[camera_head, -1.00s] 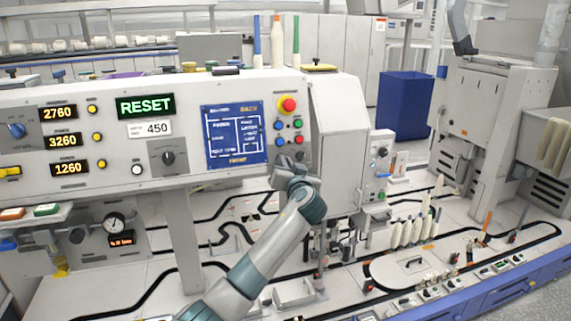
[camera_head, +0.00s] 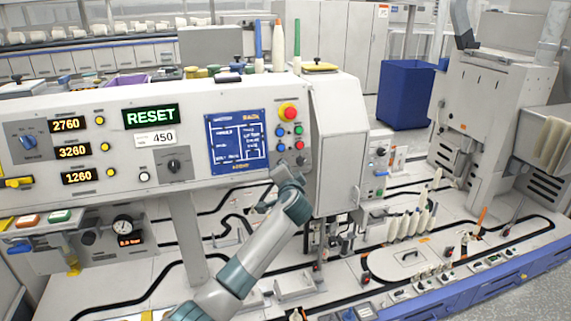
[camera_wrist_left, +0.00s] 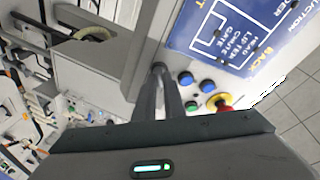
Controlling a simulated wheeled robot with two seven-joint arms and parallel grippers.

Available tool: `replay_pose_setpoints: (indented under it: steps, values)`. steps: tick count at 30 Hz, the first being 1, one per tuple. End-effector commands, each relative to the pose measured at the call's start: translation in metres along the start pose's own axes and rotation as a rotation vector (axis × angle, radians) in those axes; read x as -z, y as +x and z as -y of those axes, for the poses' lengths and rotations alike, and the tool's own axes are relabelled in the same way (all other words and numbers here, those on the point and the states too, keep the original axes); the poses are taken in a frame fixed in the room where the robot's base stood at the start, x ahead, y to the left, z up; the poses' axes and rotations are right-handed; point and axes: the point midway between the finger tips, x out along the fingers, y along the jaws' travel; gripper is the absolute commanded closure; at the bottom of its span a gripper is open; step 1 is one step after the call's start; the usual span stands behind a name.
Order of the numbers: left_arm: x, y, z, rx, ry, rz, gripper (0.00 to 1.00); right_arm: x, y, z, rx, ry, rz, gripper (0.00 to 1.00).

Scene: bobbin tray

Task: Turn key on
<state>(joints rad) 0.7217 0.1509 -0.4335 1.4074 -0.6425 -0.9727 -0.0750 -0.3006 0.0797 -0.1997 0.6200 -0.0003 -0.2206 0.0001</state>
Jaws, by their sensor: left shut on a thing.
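The control panel (camera_head: 95,190) carries a red emergency stop button (camera_head: 288,112) at its right end, with blue, green and red buttons below. My left gripper (camera_head: 281,166) reaches the lower right corner of the panel, just under these buttons. In the left wrist view its two fingers (camera_wrist_left: 158,76) come together at a small dark part on the panel face, beside the blue button (camera_wrist_left: 185,78). The fingers are shut on this part, which looks to be the key. It is mostly hidden by the fingers, so its turn angle cannot be told.
A dark rotary knob (camera_head: 173,166) and a blue layout screen (camera_head: 236,142) sit left of my gripper. A white housing (camera_head: 337,150) juts out at the right. Below lies a deck with black tracks and several bobbins (camera_head: 408,224). A blue bin (camera_head: 405,95) stands behind.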

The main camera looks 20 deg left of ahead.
Motion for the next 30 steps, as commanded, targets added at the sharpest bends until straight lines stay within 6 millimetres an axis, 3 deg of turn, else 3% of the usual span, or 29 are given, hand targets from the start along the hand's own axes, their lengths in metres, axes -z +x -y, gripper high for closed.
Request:
replay_pose_setpoints:
  steps: [14, 15, 17, 30]
  values:
    - [-0.0010, -0.0001, -0.0020, -0.007, 0.019, 0.001, 1.00, 0.0008, -0.0023, 0.0002, 0.000, 0.000, -0.001, 0.69]
    - [-0.0011, -0.0001, -0.0020, -0.007, 0.019, 0.001, 0.83, 0.0008, -0.0023, 0.0002, 0.000, 0.000, -0.001, 0.69]
    - [-0.0010, -0.0001, -0.0019, -0.006, 0.019, 0.001, 0.72, 0.0008, -0.0023, 0.0002, 0.000, 0.000, -0.001, 0.69]
    - [-0.0004, -0.0031, -0.0013, -0.005, 0.018, 0.000, 0.72, 0.0008, -0.0011, 0.0003, 0.000, 0.000, -0.002, 0.69]
